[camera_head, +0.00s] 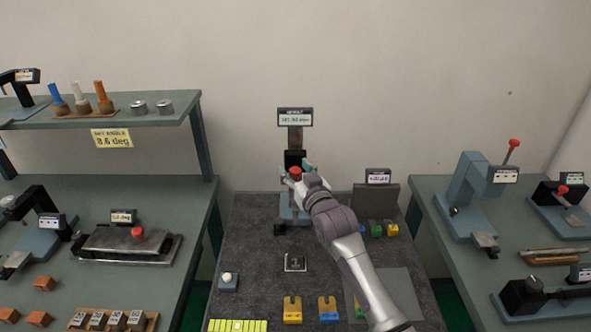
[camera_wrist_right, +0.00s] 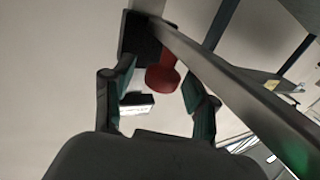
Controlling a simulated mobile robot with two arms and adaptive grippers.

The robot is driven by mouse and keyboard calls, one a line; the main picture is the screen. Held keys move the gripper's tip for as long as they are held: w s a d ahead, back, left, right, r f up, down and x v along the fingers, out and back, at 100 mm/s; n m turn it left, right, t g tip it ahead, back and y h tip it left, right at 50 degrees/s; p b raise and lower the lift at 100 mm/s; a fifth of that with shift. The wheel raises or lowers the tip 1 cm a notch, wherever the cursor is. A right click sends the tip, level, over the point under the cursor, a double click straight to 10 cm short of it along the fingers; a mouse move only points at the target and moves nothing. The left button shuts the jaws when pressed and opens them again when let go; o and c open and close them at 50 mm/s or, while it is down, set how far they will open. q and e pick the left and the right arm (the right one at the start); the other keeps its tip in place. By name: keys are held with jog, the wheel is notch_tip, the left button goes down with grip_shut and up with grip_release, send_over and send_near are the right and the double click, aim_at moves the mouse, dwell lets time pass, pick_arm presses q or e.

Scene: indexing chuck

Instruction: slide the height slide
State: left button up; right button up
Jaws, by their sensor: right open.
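The height slide is a black block (camera_head: 293,158) on an upright column (camera_head: 295,138) at the back of the middle bench, with a red knob (camera_head: 295,172) on its front. A display (camera_head: 295,118) tops the column; its text is too small to read surely. My right gripper (camera_head: 297,175) is at the knob and partly hides the column's lower part. In the right wrist view the red knob (camera_wrist_right: 162,76) shows between the two spread fingers of the open gripper (camera_wrist_right: 160,95). I cannot tell whether a finger touches it. My left gripper is out of view.
The middle bench (camera_head: 250,260) holds a dark square block (camera_head: 295,262), yellow and blue blocks (camera_head: 292,308), a white button (camera_head: 228,279) and a grey panel (camera_head: 376,201). Side benches left and right carry other fixtures. A shelf (camera_head: 150,115) stands at left.

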jog(key=v, duration=1.2)
